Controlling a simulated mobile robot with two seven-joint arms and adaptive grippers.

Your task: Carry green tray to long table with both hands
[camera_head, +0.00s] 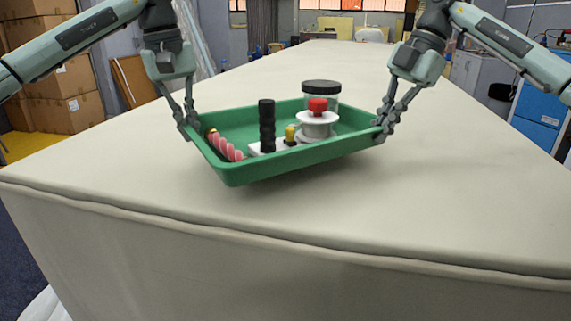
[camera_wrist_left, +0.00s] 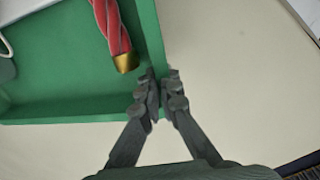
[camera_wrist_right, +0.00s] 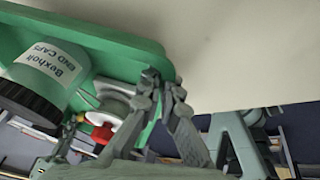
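The green tray (camera_head: 290,162) is over the near part of the long cloth table (camera_head: 420,210), with a shadow beneath its near side. It tilts a little in the head view; I cannot tell whether any part of it touches the cloth. My left gripper (camera_head: 188,130) is shut on the tray's left wall, which also shows in the left wrist view (camera_wrist_left: 152,40). My right gripper (camera_head: 381,128) is shut on the tray's right end; its fingers (camera_wrist_right: 165,88) pinch the rim in the right wrist view. The tray's underside is hidden.
In the tray are a red-white twisted item (camera_head: 222,146), a black ribbed cylinder (camera_head: 267,127), a small yellow-topped part (camera_head: 290,134), a white spool with red knob (camera_head: 317,118) and a black-lidded jar (camera_head: 321,88). The cloth around is clear. Cardboard boxes (camera_head: 62,90) stand left.

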